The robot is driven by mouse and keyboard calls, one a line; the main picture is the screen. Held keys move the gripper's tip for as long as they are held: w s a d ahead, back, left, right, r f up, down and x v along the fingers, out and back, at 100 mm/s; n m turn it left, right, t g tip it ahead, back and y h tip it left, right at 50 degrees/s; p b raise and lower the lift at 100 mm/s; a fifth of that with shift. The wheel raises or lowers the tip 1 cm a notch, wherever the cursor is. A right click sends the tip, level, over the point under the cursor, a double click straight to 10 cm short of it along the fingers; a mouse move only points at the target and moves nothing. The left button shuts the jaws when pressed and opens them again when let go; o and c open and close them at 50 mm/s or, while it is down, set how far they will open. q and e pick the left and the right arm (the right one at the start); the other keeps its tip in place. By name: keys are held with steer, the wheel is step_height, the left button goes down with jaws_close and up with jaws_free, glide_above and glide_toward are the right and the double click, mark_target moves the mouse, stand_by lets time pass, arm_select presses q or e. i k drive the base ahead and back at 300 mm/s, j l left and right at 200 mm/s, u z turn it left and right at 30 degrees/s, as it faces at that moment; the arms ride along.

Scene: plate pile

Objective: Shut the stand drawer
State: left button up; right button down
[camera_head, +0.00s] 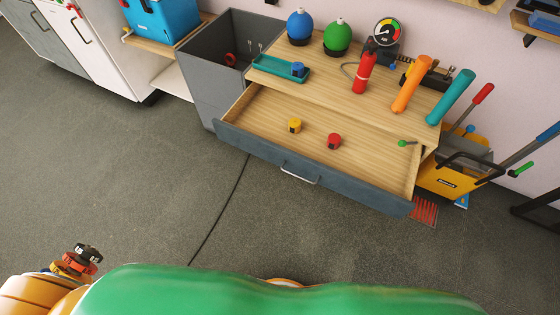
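The stand drawer (270,146) is pulled far out of the wooden-topped stand (340,92). It has a grey-blue front with a silver handle (299,174) facing me. A small yellow item (294,126), a small red item (334,141) and a small green-ended tool (405,143) lie inside it. At the lower left, the end of my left arm shows with what looks like its gripper (88,254), far from the drawer and touching nothing that I can see. Its fingers are too small to tell open from shut. My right gripper is not in view.
On the stand top are blue (300,26) and green (337,37) round canisters, a teal tray (281,69), a red extinguisher (364,72), and orange and teal cylinders. A grey bin (208,75) stands left; a yellow tool bucket (447,181) right. The floor before the drawer is clear.

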mark_target(369, 167)
steer(key=i+j+z, duration=0.1)
steer(key=j+z, duration=0.25)
steer(key=i+j+z, duration=0.1)
steer(key=z, duration=0.25)
